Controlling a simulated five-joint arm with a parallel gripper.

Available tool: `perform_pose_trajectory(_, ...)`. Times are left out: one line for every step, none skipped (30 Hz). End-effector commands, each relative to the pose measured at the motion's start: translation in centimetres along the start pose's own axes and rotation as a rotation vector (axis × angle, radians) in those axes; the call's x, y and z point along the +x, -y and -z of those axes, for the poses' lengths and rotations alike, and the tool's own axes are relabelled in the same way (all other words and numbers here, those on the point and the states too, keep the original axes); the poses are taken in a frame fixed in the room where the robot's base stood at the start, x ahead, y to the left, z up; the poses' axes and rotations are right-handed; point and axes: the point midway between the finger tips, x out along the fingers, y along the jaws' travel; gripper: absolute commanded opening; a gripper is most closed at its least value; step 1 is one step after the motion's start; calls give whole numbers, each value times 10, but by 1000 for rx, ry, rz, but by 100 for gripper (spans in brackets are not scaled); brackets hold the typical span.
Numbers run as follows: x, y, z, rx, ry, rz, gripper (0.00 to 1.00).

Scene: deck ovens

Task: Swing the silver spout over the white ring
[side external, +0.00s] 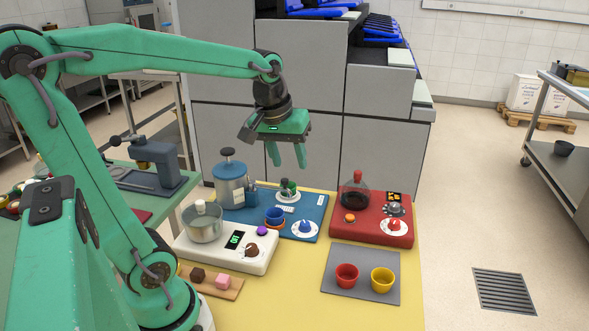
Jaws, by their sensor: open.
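My gripper (287,156) is open and empty, its two green fingers pointing down, high above the back of the blue base. A blue cup (274,214) stands in front of the ring, near a white dial with a blue knob (306,226).
A red base (371,238) with a dark carafe (355,195) stands to the right. A white base (257,264) with a silver pot (202,224) is front left. A grey mat (360,258) holds red and yellow cups. The yellow table (330,311) is clear in front.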

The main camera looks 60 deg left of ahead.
Motion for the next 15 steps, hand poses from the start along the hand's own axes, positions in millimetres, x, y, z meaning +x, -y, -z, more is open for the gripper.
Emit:
perform_pose_trajectory(6,3,11,-53,16,14,43)
perform_pose_trajectory(8,4,17,-86,24,22,43)
perform_pose_trajectory(12,7,25,-128,34,31,43)
perform_pose_trajectory(15,9,30,-160,41,39,43)
perform_pose_trajectory(18,11,36,-193,48,46,43)
perform_pose_trajectory(22,14,44,-235,58,56,43)
perform_pose_trajectory(26,16,50,-268,65,64,43)
perform_pose_trajectory(29,19,56,-299,72,72,43)
perform_pose_trajectory(34,22,63,-342,81,82,43)
perform_pose_trajectory(38,25,68,-375,88,90,43)
perform_pose_trajectory(42,28,74,-407,95,98,43)
perform_pose_trajectory(47,33,81,-450,104,109,43)
perform_pose_trajectory(51,36,86,-482,110,117,43)
perform_pose_trajectory(56,39,91,-515,117,126,43)
perform_pose_trajectory(61,45,98,-558,125,137,43)
